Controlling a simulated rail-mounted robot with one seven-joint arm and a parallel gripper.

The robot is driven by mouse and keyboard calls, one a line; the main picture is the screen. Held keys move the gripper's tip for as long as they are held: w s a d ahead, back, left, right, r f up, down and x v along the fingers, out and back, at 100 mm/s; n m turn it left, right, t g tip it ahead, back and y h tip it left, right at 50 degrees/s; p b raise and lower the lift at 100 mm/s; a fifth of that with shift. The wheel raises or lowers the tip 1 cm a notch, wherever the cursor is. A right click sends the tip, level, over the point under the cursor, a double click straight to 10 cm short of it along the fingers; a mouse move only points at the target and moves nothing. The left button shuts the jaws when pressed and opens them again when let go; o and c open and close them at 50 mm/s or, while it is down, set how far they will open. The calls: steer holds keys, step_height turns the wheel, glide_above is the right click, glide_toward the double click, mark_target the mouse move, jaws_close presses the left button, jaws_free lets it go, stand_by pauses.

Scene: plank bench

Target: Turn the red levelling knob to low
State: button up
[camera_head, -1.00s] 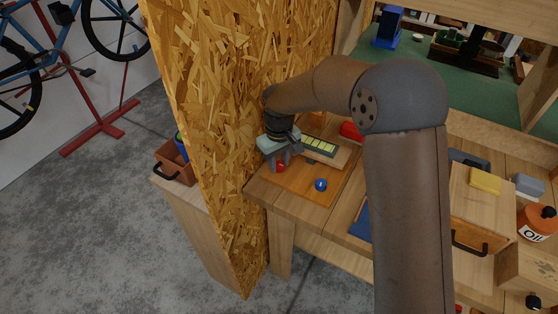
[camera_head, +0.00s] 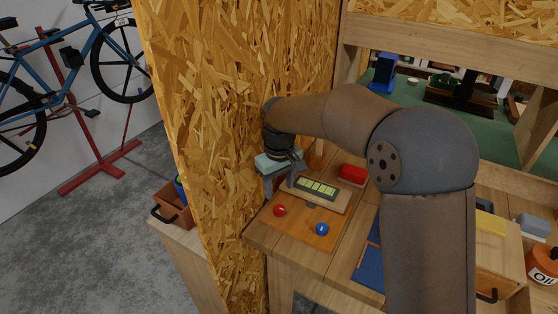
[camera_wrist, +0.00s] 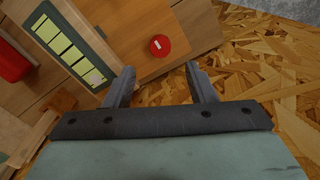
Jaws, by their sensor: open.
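The red levelling knob (camera_head: 280,210) sits on an orange-brown wooden board (camera_head: 298,232) near the bench's left end. In the wrist view the red knob (camera_wrist: 160,45) shows a short white mark on its top and lies beyond the fingertips, apart from them. My gripper (camera_head: 282,186) is over the bench, behind the knob in the head view, beside the OSB panel. In the wrist view my gripper (camera_wrist: 161,78) is open with nothing between its two fingers. A blue knob (camera_head: 321,229) with a small pale mark is to the right of the red one.
A block with a row of pale yellow-green segments (camera_head: 317,187) stands behind the knobs, with a red object (camera_head: 353,173) to its right. The OSB panel (camera_head: 225,120) rises close on the left. A blue flat piece (camera_head: 372,262) lies to the right.

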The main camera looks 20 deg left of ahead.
step_height(320, 180, up, 10)
steer(key=shift+f, duration=0.2)
stand_by(0.3)
steer(key=s+d+m, duration=0.2)
steer(key=s+d, duration=0.2)
steer(key=d, duration=0.5)
steer(key=s+d+m, duration=0.3)
steer(key=s+d, duration=0.1)
steer(key=d, duration=0.5)
steer(key=s+d+f+m, duration=0.2)
steer(key=s+d+f, duration=0.2)
steer(key=s+d, duration=0.2)
steer(key=s+d+f+m, duration=0.2)
steer(key=s+d+f, duration=0.2)
steer(key=s, duration=0.6)
steer(key=shift+s+d+f+m, duration=0.15)
steer(key=shift+d+m, duration=0.25)
steer(key=shift+d, duration=0.65)
